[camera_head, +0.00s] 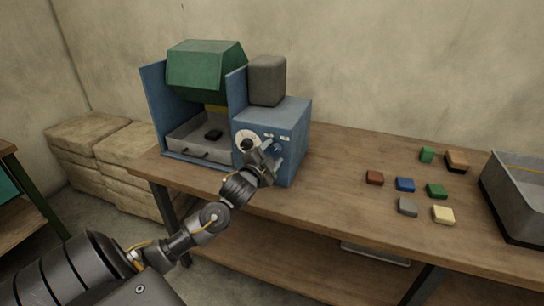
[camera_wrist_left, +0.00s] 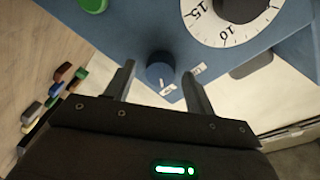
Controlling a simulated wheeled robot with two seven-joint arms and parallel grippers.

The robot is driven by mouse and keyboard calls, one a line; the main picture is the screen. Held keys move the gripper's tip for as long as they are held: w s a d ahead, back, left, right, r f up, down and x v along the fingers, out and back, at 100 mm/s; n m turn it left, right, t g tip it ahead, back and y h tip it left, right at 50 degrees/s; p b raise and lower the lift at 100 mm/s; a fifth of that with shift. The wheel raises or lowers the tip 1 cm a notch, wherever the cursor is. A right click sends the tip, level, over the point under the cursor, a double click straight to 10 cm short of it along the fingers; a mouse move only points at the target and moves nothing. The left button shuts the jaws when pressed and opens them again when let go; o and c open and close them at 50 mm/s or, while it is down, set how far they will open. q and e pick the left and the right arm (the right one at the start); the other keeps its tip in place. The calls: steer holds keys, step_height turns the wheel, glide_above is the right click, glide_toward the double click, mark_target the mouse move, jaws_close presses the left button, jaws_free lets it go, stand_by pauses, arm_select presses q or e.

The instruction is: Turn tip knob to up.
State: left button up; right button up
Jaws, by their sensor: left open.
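The tip knob (camera_wrist_left: 160,68) is a round blue knob on the front panel of the blue machine (camera_head: 293,116). Two small white labels sit beside it in the wrist view; their lettering is too small to read surely. My left gripper (camera_head: 268,160) is at the machine's front panel, partly hiding the knob in the head view. In the wrist view its open fingers (camera_wrist_left: 158,70) stand on either side of the knob, with gaps visible. Whether they touch it cannot be told. My right gripper is not in view.
A white numbered dial (camera_wrist_left: 228,18) is close beside the knob, and a green button (camera_wrist_left: 93,5) is on the other side. Several small coloured blocks (camera_head: 405,184) and a grey bin (camera_head: 520,200) are on the wooden bench (camera_head: 335,160).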

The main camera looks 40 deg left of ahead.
arm_select(q)
steer(key=shift+c, duration=0.2)
steer(key=c, duration=0.9)
steer(key=shift+c, duration=0.2)
